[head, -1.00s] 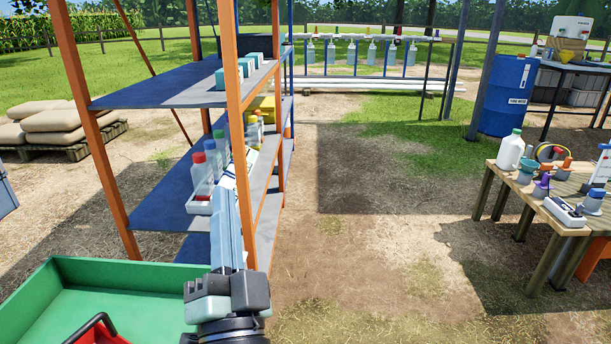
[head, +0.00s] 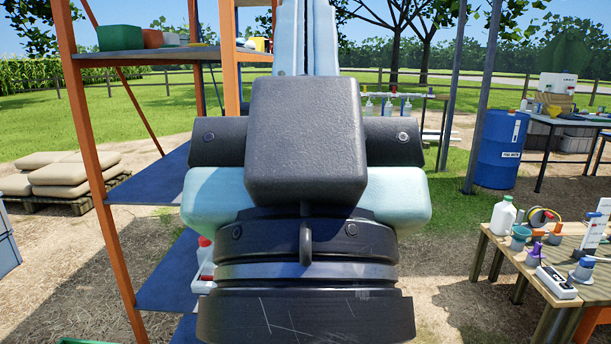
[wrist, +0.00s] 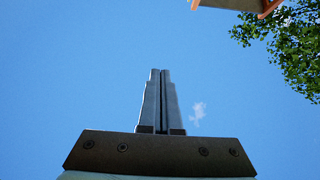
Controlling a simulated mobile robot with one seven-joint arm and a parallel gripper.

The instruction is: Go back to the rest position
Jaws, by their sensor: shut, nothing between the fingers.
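My gripper (wrist: 161,75) points up at the sky in the wrist view. Its two long fingers lie together with nothing between them. In the head view my gripper (head: 305,35) stands upright close to the camera, its fingertips cut off by the top edge. Its dark body and wrist hide the middle of the picture, including much of the shelf rack behind.
An orange-posted shelf rack (head: 88,150) with blue shelves stands at the left, boxes on its upper shelf. A wooden table (head: 512,262) with bottles and instruments is at the right. A blue drum (head: 500,150) stands behind it. Open ground lies between rack and table.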

